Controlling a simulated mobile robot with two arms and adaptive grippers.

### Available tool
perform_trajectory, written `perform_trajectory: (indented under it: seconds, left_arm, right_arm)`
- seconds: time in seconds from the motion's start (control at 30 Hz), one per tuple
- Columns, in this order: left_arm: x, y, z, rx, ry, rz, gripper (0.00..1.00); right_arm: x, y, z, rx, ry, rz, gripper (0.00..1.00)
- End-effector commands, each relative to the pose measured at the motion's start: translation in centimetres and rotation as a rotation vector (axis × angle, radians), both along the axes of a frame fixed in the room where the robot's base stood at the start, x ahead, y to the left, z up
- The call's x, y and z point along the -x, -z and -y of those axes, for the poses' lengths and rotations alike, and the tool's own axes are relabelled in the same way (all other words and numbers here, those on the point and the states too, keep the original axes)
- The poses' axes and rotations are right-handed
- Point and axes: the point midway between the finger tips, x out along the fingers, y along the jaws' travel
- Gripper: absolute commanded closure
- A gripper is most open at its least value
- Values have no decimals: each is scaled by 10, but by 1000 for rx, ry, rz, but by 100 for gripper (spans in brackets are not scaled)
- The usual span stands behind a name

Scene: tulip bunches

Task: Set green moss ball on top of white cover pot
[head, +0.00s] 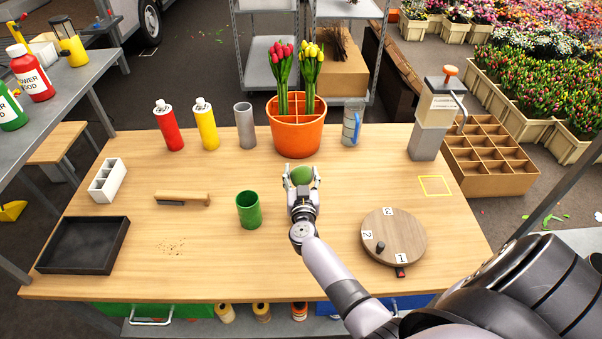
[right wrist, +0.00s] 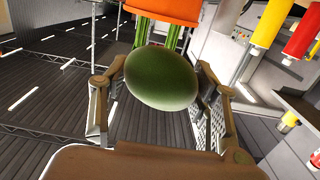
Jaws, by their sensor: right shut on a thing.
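The green moss ball (head: 301,175) is between the fingers of my right gripper (head: 302,187), in front of the orange pot. My right gripper is shut on it. In the right wrist view the ball (right wrist: 161,78) fills the space between the two fingers. I cannot make out a white cover pot in either view. The only white container that shows clearly is a small divided box (head: 107,181) at the left of the table. My left gripper is not in view.
An orange divided pot (head: 298,140) holds red and yellow tulips behind the ball. A green cup (head: 249,210) stands left of my right gripper. A round wooden turntable (head: 394,237) lies to the right. A black tray (head: 83,245) is at the front left.

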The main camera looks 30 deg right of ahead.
Motion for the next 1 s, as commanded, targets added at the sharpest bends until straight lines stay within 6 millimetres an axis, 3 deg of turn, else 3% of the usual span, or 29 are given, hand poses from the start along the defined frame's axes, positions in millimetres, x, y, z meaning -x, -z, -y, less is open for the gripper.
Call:
perform_trajectory:
  seconds: [0.17,0.6,1.0]
  left_arm:
    - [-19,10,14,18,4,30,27]
    - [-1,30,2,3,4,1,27]
    - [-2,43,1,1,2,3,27]
  right_arm:
    - [0,15,0,-1,0,0,72]
    - [0,42,0,-1,0,-1,72]
    - [0,60,0,-1,1,0,72]
